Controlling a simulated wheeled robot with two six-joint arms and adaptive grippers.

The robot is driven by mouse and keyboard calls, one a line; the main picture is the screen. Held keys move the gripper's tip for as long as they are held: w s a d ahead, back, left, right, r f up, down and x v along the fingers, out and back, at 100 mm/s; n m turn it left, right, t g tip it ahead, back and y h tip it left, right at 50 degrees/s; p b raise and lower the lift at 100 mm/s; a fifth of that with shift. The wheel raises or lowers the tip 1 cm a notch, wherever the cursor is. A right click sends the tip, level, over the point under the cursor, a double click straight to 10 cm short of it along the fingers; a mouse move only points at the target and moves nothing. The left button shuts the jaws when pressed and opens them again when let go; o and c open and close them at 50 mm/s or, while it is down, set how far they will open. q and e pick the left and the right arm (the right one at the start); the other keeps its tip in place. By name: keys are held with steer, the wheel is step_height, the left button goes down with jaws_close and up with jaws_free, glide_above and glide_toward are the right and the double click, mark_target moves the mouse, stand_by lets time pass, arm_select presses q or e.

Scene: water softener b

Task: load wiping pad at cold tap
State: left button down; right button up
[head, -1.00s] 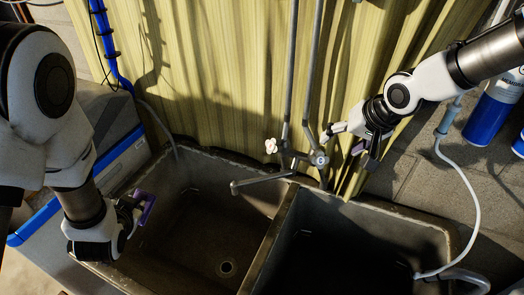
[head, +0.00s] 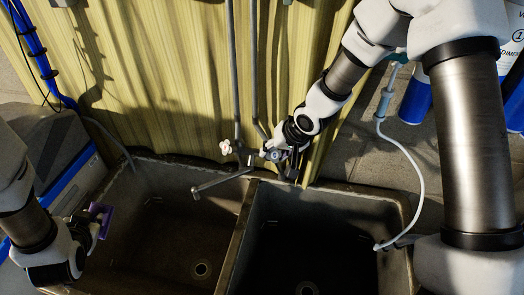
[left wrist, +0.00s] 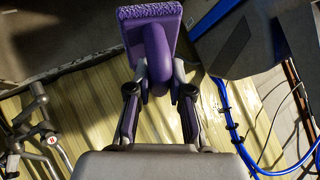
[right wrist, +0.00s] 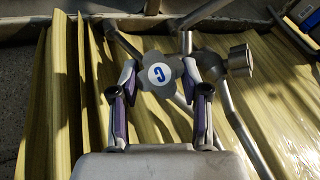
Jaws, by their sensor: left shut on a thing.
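The purple wiping pad (head: 101,213) is in my left gripper (head: 88,228), beside the left rim of the sink. In the left wrist view my left gripper (left wrist: 157,88) is shut on the handle of the pad (left wrist: 150,12). The cold tap (right wrist: 158,73) has a grey lobed knob with a blue letter C on a white disc. In the right wrist view my right gripper (right wrist: 160,80) is open, with one finger on each side of this knob. In the head view my right gripper partly hides the cold tap (head: 273,155).
The other tap (head: 226,147) and the spout (head: 221,182) are left of the cold tap. A double-basin sink (head: 238,235) lies below. A white hose (head: 424,175) loops at the right. Yellow corrugated sheeting (head: 170,80) stands behind the pipes.

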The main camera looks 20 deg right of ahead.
mark_target(100, 237)
arm_select(q)
steer(key=shift+f+b, duration=0.3)
arm_select(e)
steer(key=shift+f, duration=0.1)
arm_select(q)
step_height(100, 237, down, 6)
steer(key=b, duration=0.6)
arm_select(e)
steer(key=shift+a+f+n+g+h, duration=0.1)
steer(key=shift+f+n+g+h, duration=0.15)
steer(key=shift+n+h, duration=0.7)
arm_select(q)
steer(key=shift+f, duration=0.25)
arm_select(e)
steer(key=shift+r, duration=0.2)
arm_select(q)
steer(key=shift+r, duration=0.15)
arm_select(e)
steer(key=shift+r+n, duration=0.25)
steer(key=o, duration=1.1)
steer(key=shift+o, duration=0.2)
steer(key=v, duration=1.1)
steer(key=shift+r, duration=0.45)
steer(key=shift+a+f, duration=0.1)
